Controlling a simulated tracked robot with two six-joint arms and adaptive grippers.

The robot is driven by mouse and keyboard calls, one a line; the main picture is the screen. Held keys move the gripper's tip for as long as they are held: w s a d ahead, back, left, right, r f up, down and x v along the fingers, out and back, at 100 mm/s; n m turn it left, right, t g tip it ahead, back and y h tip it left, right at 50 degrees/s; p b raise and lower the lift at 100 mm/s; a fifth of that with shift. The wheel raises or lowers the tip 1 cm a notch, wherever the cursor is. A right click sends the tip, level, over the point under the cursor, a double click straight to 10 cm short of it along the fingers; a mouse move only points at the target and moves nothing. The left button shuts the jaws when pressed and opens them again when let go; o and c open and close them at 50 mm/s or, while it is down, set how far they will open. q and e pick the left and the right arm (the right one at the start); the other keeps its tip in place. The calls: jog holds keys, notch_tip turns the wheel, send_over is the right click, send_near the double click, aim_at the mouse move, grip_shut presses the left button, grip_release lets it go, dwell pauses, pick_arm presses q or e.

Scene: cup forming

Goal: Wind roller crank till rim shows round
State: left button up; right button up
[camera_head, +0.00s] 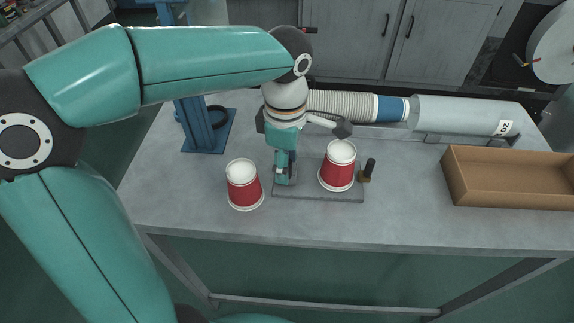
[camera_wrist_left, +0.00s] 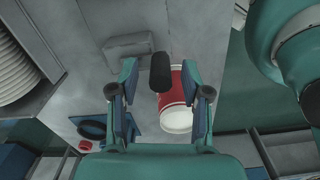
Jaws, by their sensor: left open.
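My left gripper (camera_head: 284,177) points down at the left end of a grey base plate (camera_head: 318,193). In the left wrist view my gripper (camera_wrist_left: 158,88) is open, with a black upright handle (camera_wrist_left: 160,70) between its fingers; I cannot tell whether they touch it. In the head view this handle is hidden by the gripper. A red cup with white rims (camera_head: 337,172) stands on the plate, right of the gripper. Another red cup (camera_head: 243,190) stands on the table to the left; it shows in the wrist view (camera_wrist_left: 173,92) behind the handle. The right gripper is out of view.
A short black handle on a brown foot (camera_head: 368,170) stands right of the plate. A blue stand (camera_head: 205,132) is back left. A ribbed white cup stack (camera_head: 342,105) and grey cylinder (camera_head: 460,115) lie behind. An empty cardboard box (camera_head: 510,197) is right. The front table strip is clear.

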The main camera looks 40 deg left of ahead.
pick_arm(q)
jog(key=shift+f, duration=0.5)
grip_shut()
jog(key=shift+d, duration=0.1)
jog(key=shift+w, duration=0.1)
jog(key=shift+a+r, duration=0.1)
jog(key=shift+a, duration=0.15)
dwell(0.3)
jog(key=shift+a+m, duration=0.1)
jog(key=shift+m, duration=0.4)
